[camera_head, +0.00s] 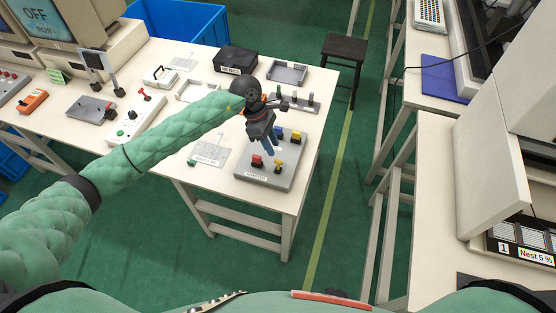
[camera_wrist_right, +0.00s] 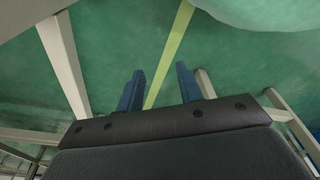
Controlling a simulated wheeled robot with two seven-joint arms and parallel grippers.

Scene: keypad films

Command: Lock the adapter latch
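The adapter (camera_head: 267,178) is a grey plate on the white table, with its label on the front edge. Red, yellow and blue latch-like parts stand on it: a red one (camera_head: 257,161) at front left, a yellow one (camera_head: 279,166) at front middle and another yellow one (camera_head: 296,137) at the back right. My left gripper (camera_head: 268,148) is over the plate, pointing down, its blue fingers close together near the blue part. I cannot tell whether it touches anything. My right gripper (camera_wrist_right: 159,88) is open and empty above the floor, with its two blue fingers apart.
The white table (camera_head: 222,179) also holds a black box (camera_head: 236,60), a grey tray (camera_head: 287,73), a row of small levers (camera_head: 296,101) and a white sheet (camera_head: 209,150). A dark stool (camera_head: 343,47) stands behind. An open aisle lies right of the table.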

